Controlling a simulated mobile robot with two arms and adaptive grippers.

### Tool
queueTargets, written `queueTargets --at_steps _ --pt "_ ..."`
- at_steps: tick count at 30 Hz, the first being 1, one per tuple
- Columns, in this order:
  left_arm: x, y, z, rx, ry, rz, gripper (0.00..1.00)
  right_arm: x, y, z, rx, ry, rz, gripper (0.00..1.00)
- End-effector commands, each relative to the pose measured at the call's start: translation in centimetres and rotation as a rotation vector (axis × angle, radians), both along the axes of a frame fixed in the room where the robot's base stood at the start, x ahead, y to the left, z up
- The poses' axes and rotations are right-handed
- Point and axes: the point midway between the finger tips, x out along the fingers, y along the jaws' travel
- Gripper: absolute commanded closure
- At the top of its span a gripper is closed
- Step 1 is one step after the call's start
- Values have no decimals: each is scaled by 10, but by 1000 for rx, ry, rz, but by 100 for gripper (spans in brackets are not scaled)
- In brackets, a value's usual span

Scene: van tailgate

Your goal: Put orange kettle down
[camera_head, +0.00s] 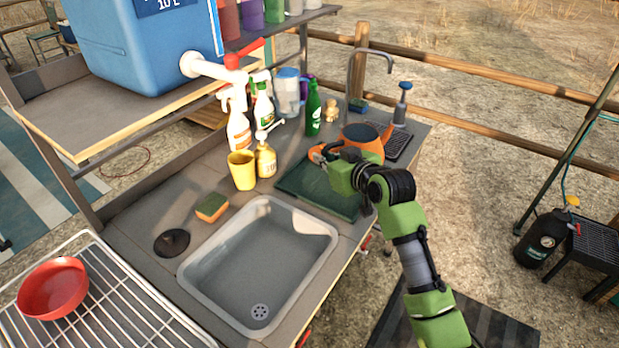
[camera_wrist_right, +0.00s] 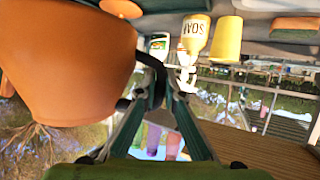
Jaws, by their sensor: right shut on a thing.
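The orange kettle (camera_head: 365,138) is near the back of the sink counter, by the far edge of a dark green mat (camera_head: 300,182). My right gripper (camera_head: 322,153) is beside it, above the mat. In the right wrist view the kettle's rounded orange side (camera_wrist_right: 65,65) fills the upper left. The right fingertips (camera_wrist_right: 155,82) are shut on a dark part that looks like the kettle's handle. My right arm hides part of the kettle's front in the head view. I cannot tell whether its base touches the mat. My left gripper is out of view.
A green bottle (camera_head: 313,110), a yellow cup (camera_head: 242,170) and a soap dispenser (camera_head: 266,158) stand left of the kettle. The tap (camera_head: 358,70) and a black rack (camera_head: 396,145) are behind it. The sink (camera_head: 250,270) is empty.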

Motion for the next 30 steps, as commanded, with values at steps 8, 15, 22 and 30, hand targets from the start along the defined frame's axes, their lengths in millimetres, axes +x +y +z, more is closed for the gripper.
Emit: queueTargets --at_steps 8,15,22,30 --pt "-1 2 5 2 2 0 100 7 28 -36 -2 -4 -3 100" --pt "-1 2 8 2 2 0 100 9 42 -53 -2 -2 -1 100" --pt "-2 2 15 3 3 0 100 9 39 -79 -2 -5 -5 100" --pt "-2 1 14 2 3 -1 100 10 39 -80 -3 -6 -4 100"
